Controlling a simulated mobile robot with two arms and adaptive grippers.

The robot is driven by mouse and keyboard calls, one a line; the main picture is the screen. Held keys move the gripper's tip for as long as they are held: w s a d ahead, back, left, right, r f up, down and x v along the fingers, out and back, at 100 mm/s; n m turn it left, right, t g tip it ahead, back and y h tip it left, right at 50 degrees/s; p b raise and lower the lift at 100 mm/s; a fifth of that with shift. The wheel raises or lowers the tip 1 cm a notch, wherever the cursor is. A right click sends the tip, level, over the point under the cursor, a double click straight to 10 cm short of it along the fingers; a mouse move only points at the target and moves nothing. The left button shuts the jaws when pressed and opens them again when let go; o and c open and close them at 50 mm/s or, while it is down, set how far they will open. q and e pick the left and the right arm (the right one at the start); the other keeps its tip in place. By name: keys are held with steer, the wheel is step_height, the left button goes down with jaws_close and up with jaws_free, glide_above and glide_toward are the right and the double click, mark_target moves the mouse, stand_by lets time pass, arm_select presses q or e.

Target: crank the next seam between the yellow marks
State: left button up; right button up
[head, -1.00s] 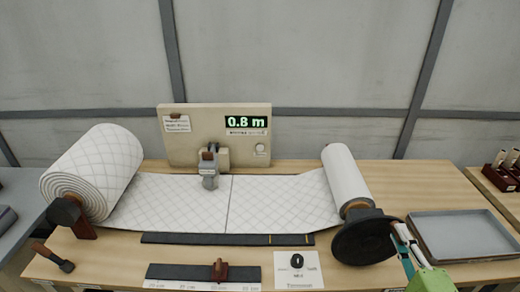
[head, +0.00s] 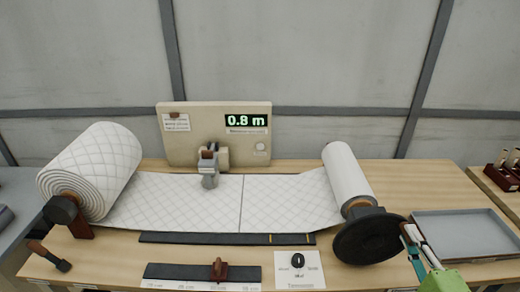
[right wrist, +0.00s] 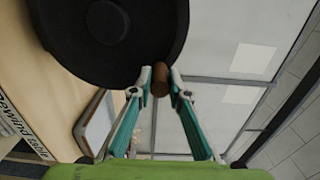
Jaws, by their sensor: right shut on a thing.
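White quilted wadding (head: 180,200) runs from the large roll (head: 92,172) on the left to the smaller take-up roll (head: 346,178) on the right. A dark cross seam (head: 241,204) lies left of the two yellow marks, the left mark (head: 271,239) and the right mark (head: 305,239), on the dark strip (head: 200,239). My right gripper (head: 408,238) is at the right side of the black crank wheel (head: 370,240). In the right wrist view it is shut on the wheel's brown handle (right wrist: 160,80). My left gripper is out of view.
A counter panel (head: 190,145) behind the wadding reads 0.8 m. A grey tray (head: 465,257) lies right of the crank wheel, close to my right gripper. A dark ruler strip (head: 185,272) and a card (head: 299,270) lie at the front.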

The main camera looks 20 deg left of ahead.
steer(key=shift+w+d+f, duration=0.15)
steer(key=shift+d+f, duration=0.25)
steer(key=shift+f, duration=0.1)
steer(key=shift+b, duration=0.3)
steer(key=shift+w+d+f+b, duration=0.2)
steer(key=shift+d+f+b, duration=0.35)
steer(key=shift+f+b, duration=0.25)
steer(key=shift+w+d+f+b, duration=0.1)
steer(key=shift+d+f+b, duration=0.1)
steer(key=shift+f+b, duration=0.3)
steer(key=shift+w+d+f+b, duration=0.1)
steer(key=shift+d+f+b, duration=0.1)
steer(key=shift+f+b, duration=0.25)
steer(key=shift+r, duration=0.15)
